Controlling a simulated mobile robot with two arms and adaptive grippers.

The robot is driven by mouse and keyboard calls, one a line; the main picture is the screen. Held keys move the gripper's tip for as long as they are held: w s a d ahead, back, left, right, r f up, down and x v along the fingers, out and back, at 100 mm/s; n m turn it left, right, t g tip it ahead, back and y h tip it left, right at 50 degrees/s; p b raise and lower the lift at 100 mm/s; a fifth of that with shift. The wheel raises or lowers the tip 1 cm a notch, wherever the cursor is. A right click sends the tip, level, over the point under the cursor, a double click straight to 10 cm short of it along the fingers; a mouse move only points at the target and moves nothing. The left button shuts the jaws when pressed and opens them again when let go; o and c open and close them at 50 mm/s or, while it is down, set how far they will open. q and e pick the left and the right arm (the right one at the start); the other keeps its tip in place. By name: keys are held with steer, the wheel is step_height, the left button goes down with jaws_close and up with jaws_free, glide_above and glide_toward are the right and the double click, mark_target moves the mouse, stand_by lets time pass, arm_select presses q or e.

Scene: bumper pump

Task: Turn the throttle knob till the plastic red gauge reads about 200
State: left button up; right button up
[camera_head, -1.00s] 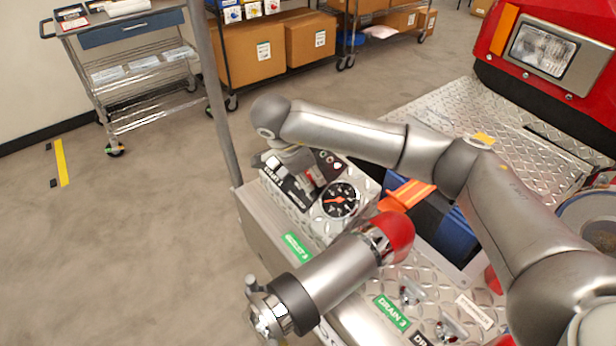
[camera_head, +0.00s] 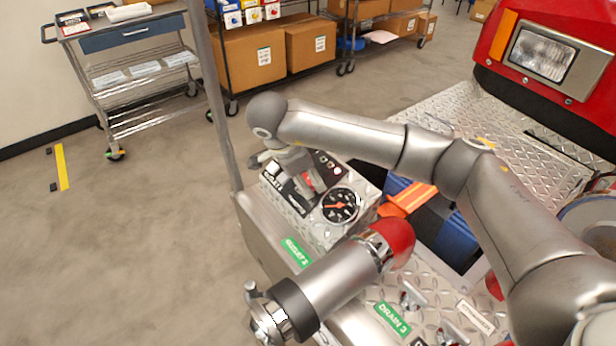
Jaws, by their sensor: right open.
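The round gauge (camera_head: 340,205) has a black face and an orange-red needle. It sits on the metal pump panel (camera_head: 327,237), right of my right gripper. The needle lies across the dial, but its scale is too small to read. My right gripper (camera_head: 284,169) hangs from the bent arm over the panel's far left part, with its jaws open. Its fingers are small and partly hidden by the wrist. I cannot make out the throttle knob apart from the gripper and the panel controls, nor whether they touch. My left gripper is not in view.
Green-labelled drain controls (camera_head: 392,319) are nearby. My right arm spans the deck. A grey post (camera_head: 217,110) rises at the panel's left. A wire cart (camera_head: 130,70) stands on the floor beyond.

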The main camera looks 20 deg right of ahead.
steer(key=v, duration=1)
steer(key=shift+r, duration=0.25)
